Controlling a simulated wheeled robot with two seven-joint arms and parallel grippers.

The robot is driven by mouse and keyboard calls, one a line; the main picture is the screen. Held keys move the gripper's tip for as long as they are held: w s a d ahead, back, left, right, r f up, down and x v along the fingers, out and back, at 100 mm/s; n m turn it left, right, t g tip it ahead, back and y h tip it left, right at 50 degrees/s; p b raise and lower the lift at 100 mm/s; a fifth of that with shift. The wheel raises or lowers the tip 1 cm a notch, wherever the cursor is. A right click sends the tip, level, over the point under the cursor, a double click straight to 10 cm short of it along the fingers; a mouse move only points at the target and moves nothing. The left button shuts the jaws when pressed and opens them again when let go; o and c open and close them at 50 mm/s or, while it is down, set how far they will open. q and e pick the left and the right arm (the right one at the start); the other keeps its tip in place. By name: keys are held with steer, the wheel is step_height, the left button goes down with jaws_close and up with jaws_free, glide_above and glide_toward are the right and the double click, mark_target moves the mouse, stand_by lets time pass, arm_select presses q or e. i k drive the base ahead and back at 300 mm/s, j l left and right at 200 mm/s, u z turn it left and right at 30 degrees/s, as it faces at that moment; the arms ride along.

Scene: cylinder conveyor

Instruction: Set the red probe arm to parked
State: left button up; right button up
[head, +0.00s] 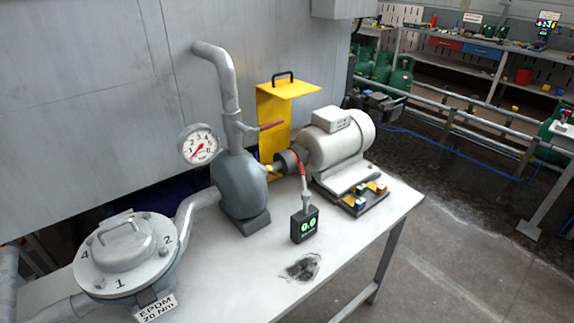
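The red probe arm (303,174) stands in the middle of the head view, on top of a small black meter box (305,225) with a green "0.0" readout. The arm is nearly upright and leans a little left at its top, where it overlaps the dark shaft coupling (287,162); I cannot tell whether it touches. The coupling sits between the grey pump (241,188) and the white motor (337,140). Neither of my grippers is in view.
A red valve lever (270,126) sticks out from the pipe above the pump. A yellow guard (273,110) with a black handle stands behind the coupling. A button box (362,197) lies right of the meter.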

mark_target(306, 194)
steer(key=i+l+u, duration=0.3)
steer(key=l+u, duration=0.25)
steer(key=i+l+u, duration=0.15)
steer(key=l+u, duration=0.15)
steer(key=l, duration=0.2)
steer(key=l+u, duration=0.3)
steer(key=i+l+u, duration=0.1)
steer(key=l+u, duration=0.2)
steer(key=l, duration=0.25)
